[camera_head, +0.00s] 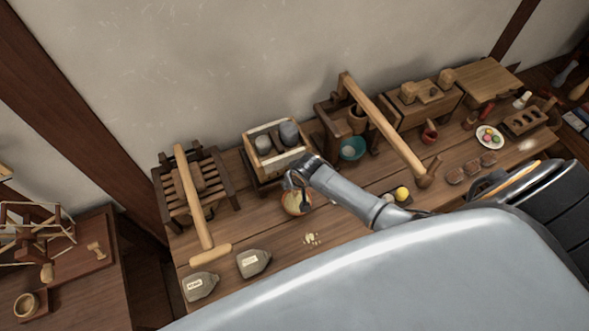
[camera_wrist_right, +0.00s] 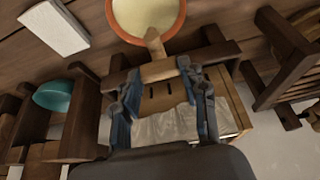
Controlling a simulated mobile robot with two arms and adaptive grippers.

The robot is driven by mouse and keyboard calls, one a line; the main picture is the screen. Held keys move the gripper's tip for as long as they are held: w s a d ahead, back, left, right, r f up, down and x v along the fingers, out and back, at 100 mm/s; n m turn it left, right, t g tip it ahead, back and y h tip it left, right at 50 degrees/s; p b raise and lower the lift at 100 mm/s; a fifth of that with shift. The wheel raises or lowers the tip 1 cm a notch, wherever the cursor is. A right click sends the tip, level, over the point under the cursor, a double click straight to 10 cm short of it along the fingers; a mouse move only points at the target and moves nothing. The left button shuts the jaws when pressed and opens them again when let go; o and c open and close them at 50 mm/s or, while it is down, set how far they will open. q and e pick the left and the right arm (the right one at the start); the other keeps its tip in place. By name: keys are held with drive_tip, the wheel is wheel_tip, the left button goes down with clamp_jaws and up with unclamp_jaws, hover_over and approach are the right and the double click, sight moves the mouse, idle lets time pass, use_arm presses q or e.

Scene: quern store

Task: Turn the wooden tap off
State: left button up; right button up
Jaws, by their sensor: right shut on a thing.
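The wooden tap (camera_wrist_right: 154,46) shows in the right wrist view as a pale wooden piece at the front of a wooden box, its narrow end reaching over the rim of an orange-brown bowl (camera_wrist_right: 181,22). My right gripper (camera_wrist_right: 158,74) has its fingers on either side of the tap's wood and is shut on it. In the head view my right gripper (camera_head: 297,174) is at the front of the box (camera_head: 250,139) and hides the tap. The bowl (camera_head: 288,206) stands just below it, with pale cream-coloured contents. My left gripper is in neither view.
Wooden presses with long levers stand left (camera_head: 186,190) and right (camera_head: 380,125) of the box. A teal bowl (camera_head: 353,149) sits under the right one. Two labelled grey sacks (camera_head: 254,263) lie at the front left. Pale crumbs (camera_head: 311,239) lie on the table.

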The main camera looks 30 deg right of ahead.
idle(0.3)
drive_tip(key=o, duration=1.1)
drive_tip(key=shift+o, duration=0.2)
drive_tip(key=v, duration=1.2)
